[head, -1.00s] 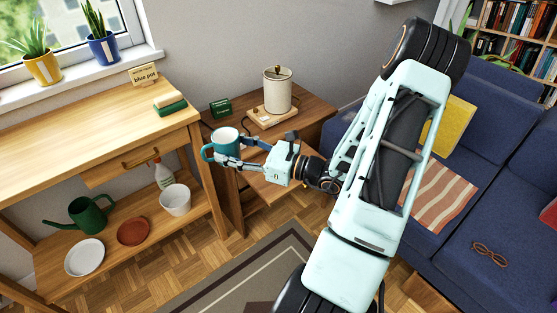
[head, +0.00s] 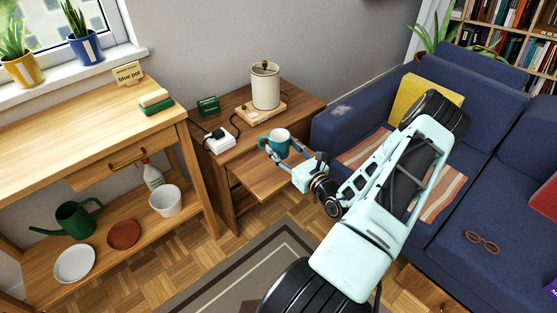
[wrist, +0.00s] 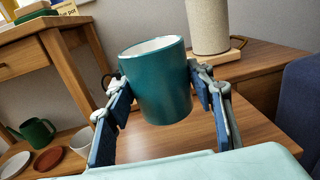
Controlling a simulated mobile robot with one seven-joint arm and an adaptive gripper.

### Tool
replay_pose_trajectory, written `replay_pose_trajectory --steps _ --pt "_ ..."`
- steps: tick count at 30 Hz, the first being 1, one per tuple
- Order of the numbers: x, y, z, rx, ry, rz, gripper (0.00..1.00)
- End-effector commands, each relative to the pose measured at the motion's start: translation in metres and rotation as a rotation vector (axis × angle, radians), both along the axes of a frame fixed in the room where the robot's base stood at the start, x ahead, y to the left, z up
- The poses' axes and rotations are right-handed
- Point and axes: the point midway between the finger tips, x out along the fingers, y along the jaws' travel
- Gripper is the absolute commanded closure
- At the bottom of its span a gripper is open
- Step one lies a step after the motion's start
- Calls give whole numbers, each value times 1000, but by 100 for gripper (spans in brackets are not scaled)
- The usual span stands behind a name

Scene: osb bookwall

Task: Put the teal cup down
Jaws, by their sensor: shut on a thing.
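The teal cup (head: 275,144) has a white inside and looks upright, with its handle to the left in the head view. My gripper (head: 281,151) is shut on it. In the wrist view the cup (wrist: 157,85) sits between the two fingers, one on each side. The cup is over the front part of the wooden side table (head: 228,166), near its pulled-out board (head: 272,182). I cannot tell whether a gap lies between the cup's base and the wood.
A workbench (head: 80,130) is at the left, a blue sofa (head: 350,112) at the right. The table's middle looks clear.

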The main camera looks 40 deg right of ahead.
Motion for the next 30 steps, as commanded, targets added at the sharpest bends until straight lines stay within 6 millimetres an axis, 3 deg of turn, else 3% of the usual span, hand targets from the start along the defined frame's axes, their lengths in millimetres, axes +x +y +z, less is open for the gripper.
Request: replay_pose_trajectory --steps 1,3,14,20,30 --pt "7 -2 -17 4 2 1 82" --pt "16 -6 -28 3 0 1 82" --pt "36 -16 -53 3 1 1 82" --pt "38 -17 -82 4 2 1 82" --pt "38 -17 -86 2 2 1 82"
